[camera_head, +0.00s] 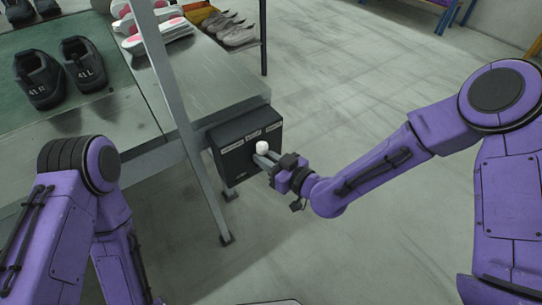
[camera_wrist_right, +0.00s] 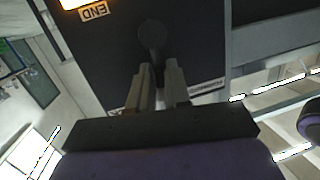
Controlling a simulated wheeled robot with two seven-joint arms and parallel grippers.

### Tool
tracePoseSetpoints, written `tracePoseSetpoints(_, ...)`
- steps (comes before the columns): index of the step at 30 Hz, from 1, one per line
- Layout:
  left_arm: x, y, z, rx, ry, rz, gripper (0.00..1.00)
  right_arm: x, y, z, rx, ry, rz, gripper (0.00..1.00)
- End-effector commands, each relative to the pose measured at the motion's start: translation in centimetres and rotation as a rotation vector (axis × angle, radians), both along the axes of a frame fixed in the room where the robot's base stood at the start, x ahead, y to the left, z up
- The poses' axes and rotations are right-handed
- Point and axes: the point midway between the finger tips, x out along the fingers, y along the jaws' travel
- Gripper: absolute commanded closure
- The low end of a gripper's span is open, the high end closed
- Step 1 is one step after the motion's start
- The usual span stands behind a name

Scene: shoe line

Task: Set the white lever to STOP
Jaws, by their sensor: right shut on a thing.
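The white lever's round knob (camera_head: 261,147) stands out from the front of a black control box (camera_head: 228,161) fixed at the end of the line table. Several small white labels run along the box's upper edge, too small to read. My right gripper (camera_head: 264,160) is at the lever, shut on it just below the knob.
The table (camera_head: 105,117) carries a pair of dark shoes (camera_head: 60,72) on a green mat. Pink-and-white soles and grey shoes (camera_head: 228,27) sit farther back. A slanted metal post (camera_head: 168,75) rises beside the box. Open floor lies to the right.

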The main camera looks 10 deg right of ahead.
Motion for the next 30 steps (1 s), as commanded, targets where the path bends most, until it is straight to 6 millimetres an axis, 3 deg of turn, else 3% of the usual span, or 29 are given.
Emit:
tracePoseSetpoints(1, 0.00, 0.00, 0.22, 0.000, 0.000, 0.000, 0.56, 0.48, 0.25, 1.19, 0.000, -0.031, -0.004, 1.00)
tracePoseSetpoints(20, 0.01, -0.01, 0.30, 0.000, 0.000, 0.000, 0.56, 0.34, 0.33, 1.18, -0.049, -0.058, -0.008, 1.00)
tracePoseSetpoints(21, 0.01, 0.00, 0.31, 0.000, 0.000, 0.000, 0.56, 0.34, 0.33, 1.17, -0.049, -0.058, -0.008, 0.80)
tracePoseSetpoints(24, 0.02, -0.01, 0.30, 0.000, 0.000, 0.000, 0.56, 0.34, 0.33, 1.14, -0.050, -0.058, -0.008, 0.55)
tracePoseSetpoints(30, 0.01, -0.01, 0.24, 0.000, 0.000, 0.000, 0.56, 0.14, 0.30, 0.75, -0.054, -0.050, -0.006, 0.55)
